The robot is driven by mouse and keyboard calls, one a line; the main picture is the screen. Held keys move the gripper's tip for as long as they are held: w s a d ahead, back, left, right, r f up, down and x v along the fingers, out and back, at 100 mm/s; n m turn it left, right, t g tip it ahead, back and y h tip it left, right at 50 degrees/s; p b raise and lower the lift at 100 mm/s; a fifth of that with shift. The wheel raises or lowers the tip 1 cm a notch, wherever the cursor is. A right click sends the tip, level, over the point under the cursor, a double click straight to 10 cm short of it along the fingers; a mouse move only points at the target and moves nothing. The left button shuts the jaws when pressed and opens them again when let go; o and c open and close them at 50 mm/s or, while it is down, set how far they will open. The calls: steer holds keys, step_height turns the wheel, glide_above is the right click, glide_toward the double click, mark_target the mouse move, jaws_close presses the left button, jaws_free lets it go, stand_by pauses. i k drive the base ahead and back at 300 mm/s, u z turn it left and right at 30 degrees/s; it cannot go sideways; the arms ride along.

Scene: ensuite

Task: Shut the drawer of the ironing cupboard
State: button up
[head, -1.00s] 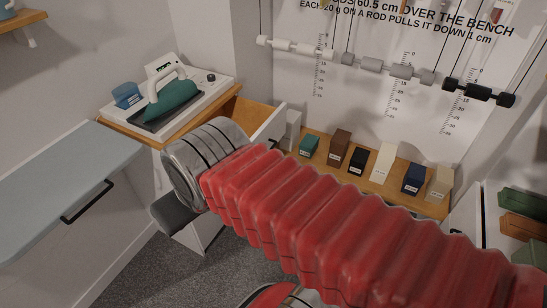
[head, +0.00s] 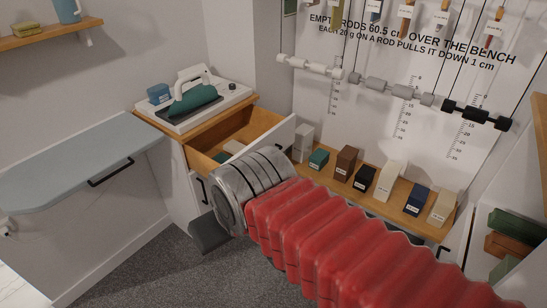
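The ironing cupboard (head: 178,190) stands left of centre, with a green iron on a white station (head: 194,102) on its wooden top. Its drawer (head: 292,133) is pulled out to the right, its white front facing the bench side. The wooden inside shows, with a light item and a green item in it. My arm, in a red ribbed sleeve with a metal collar, reaches from the lower right to just in front of the cupboard. The dark part at my gripper (head: 209,234) shows below the collar, but its fingers are hidden. I cannot tell whether it touches the cupboard.
A wooden bench (head: 385,197) at right carries several coloured blocks, with rods hanging above it. A blue-grey ironing board (head: 75,158) with a black handle (head: 110,174) projects at left. A shelf (head: 50,34) is at upper left. Grey carpet (head: 165,265) is clear at lower left.

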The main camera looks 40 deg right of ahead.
mark_target(255, 126)
steer(key=z, duration=1)
steer(key=i, duration=1.65)
